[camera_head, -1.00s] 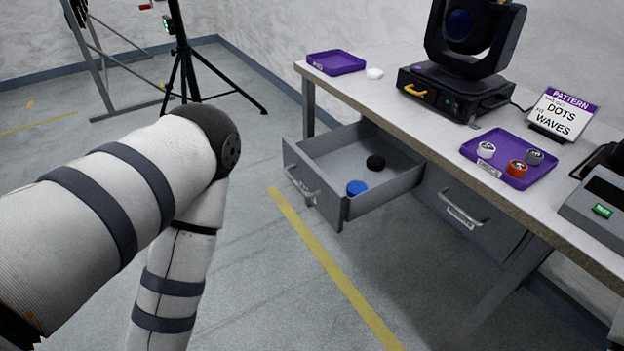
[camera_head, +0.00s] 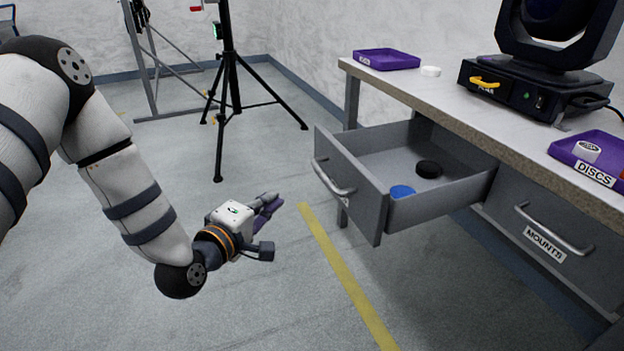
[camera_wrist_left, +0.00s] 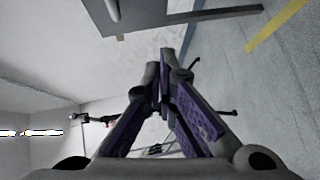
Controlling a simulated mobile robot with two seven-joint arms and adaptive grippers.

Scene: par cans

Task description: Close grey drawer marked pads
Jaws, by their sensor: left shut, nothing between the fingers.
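The open grey drawer (camera_head: 350,196) sticks out from under the left part of the workbench. A blue disc (camera_head: 402,191) and a black disc (camera_head: 428,169) lie inside it. Its front has a bar handle (camera_head: 332,180); I cannot see a pads label on it. My left gripper (camera_head: 274,203) is shut and empty, in the air to the left of the drawer front and apart from it. In the left wrist view the purple-padded fingers (camera_wrist_left: 165,85) come together, and part of the grey drawer (camera_wrist_left: 122,14) shows at the top. My right gripper is not in view.
A shut grey drawer marked mounts (camera_head: 545,240) sits to the right under the workbench (camera_head: 450,95). A black tripod (camera_head: 228,100) stands behind my arm. The floor before the drawer is clear.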

